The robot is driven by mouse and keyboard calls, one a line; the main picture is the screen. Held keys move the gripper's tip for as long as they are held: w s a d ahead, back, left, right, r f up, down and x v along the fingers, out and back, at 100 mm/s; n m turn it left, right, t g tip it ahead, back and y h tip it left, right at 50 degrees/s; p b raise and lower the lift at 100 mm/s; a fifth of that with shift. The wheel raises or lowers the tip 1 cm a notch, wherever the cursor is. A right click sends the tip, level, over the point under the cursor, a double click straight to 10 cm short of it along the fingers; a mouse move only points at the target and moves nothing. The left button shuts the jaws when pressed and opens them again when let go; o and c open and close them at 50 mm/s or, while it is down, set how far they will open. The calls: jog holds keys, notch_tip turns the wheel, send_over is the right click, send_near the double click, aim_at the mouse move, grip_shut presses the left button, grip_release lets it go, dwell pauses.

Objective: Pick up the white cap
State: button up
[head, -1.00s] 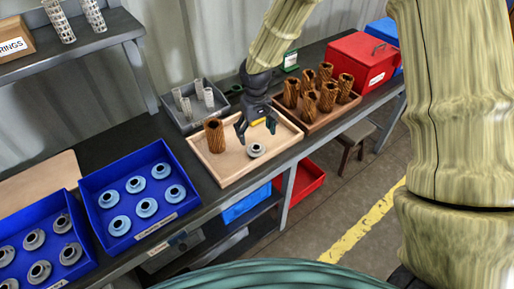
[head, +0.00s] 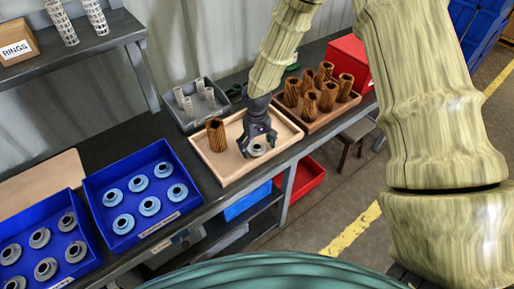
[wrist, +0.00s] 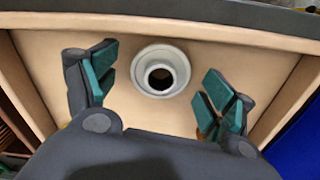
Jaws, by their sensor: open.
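The white cap (wrist: 146,57) is a round, pale grey-white ring with a dark central hole. It lies on the floor of the light wooden tray; in the head view the cap (head: 257,151) shows partly behind my fingers. My gripper (wrist: 162,82) is open and empty, with teal finger pads on either side of the cap. In the wrist view the cap sits between and slightly beyond the fingertips, with gaps on both sides. In the head view my gripper (head: 259,148) points down just above the cap.
The wooden tray (head: 226,178) also holds a brown pleated cartridge (head: 216,135). A brown tray (head: 311,129) with several such cartridges stands to the right. A grey bin (head: 189,122) is behind. Blue bins (head: 112,243) with several caps are at the left.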

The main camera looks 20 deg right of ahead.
jog(key=c, duration=0.9)
